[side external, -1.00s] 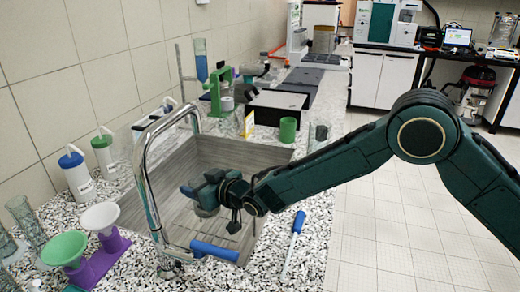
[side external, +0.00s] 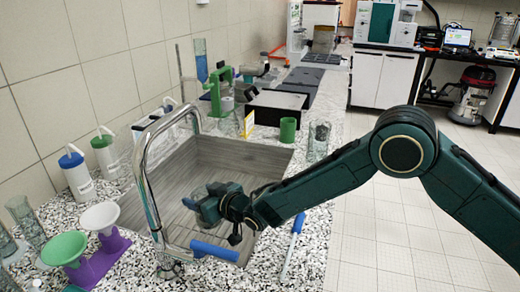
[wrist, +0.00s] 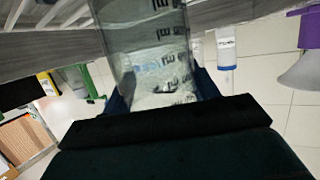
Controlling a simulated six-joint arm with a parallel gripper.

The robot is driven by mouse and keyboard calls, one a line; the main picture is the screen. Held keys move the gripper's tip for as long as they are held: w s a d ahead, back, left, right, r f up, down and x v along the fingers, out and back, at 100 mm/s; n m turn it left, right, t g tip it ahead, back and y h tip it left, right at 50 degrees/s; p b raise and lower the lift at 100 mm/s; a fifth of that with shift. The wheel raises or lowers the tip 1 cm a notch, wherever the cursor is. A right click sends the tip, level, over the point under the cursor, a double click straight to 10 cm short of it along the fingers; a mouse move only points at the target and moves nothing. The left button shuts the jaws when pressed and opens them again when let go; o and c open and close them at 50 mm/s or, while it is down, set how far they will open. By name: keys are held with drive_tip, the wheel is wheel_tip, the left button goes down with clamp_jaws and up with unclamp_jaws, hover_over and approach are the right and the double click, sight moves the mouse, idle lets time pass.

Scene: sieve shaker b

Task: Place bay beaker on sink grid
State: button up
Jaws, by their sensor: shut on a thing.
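My gripper (side external: 203,199) is over the sink basin (side external: 222,152), inside its rim outline in the side view. It is shut on the clear bay beaker (wrist: 155,45), which has dark graduation marks and fills the space between the fingers in the wrist view. In the side view only a small glassy part of the beaker (side external: 208,213) shows beneath the fingers. The sink grid cannot be made out clearly; the arm and faucet cover part of the basin floor. I cannot tell whether the beaker touches anything below it.
A chrome faucet (side external: 144,185) arches over the basin's left side, close to my gripper. A blue-handled tool (side external: 297,224) lies on the right counter. A glass beaker (side external: 318,141) and green cup (side external: 288,130) stand behind. Funnels (side external: 66,248) and wash bottles (side external: 77,176) stand left.

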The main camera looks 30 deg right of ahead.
drive_tip(key=shift+f, duration=0.1)
drive_tip(key=o, duration=1.1)
drive_tip(key=shift+v, duration=6.05)
drive_tip(key=shift+a, duration=0.1)
